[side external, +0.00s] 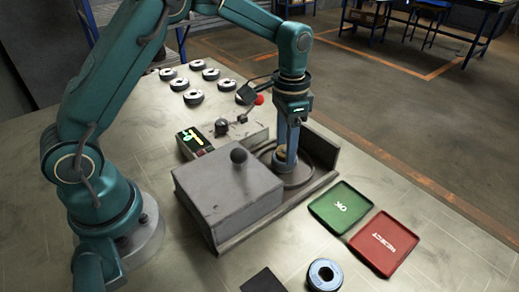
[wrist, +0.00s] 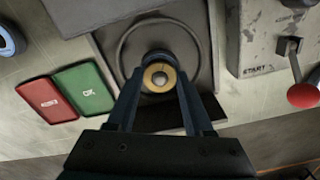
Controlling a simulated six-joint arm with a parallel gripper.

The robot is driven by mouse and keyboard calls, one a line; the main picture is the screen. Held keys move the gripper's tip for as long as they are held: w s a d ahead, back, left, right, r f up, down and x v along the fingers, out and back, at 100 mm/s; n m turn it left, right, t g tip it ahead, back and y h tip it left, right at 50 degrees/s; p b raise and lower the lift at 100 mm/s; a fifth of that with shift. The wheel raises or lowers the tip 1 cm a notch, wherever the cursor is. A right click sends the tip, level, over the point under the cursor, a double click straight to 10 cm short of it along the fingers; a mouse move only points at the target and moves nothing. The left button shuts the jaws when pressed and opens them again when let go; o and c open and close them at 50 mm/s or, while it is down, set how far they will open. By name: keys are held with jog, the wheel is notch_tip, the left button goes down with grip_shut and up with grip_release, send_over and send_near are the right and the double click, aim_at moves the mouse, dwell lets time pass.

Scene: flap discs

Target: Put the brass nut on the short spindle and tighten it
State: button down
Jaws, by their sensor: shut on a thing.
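The brass nut (wrist: 151,72) is a gold ring between my fingertips in the wrist view, with a grey round spindle end (wrist: 159,78) showing in its hole. My gripper (side external: 284,156) points straight down and is shut on the nut, which shows as a small brass patch in the side view (side external: 281,152). The nut is around or directly above the short spindle; I cannot tell how far down it sits. Below is a round grey plate (side external: 297,176) inside a larger ring. The spindle's lower part is hidden by the nut and fingers.
A grey machine block (side external: 225,190) with a dark knob stands beside the spindle, with a raised wall (side external: 325,155) behind. A green OK tray (side external: 340,207) and red reject tray (side external: 384,243) lie to the right. A red-knobbed lever (wrist: 303,95) and several discs (side external: 194,97) are nearby.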

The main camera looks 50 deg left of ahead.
jog(key=m, duration=0.2)
jog(key=shift+s+f+m, duration=0.1)
jog(key=shift+f+m, duration=0.05)
jog(key=shift+m, duration=0.15)
jog(key=shift+c, duration=1.1)
grip_release()
jog(key=shift+r, duration=3.6)
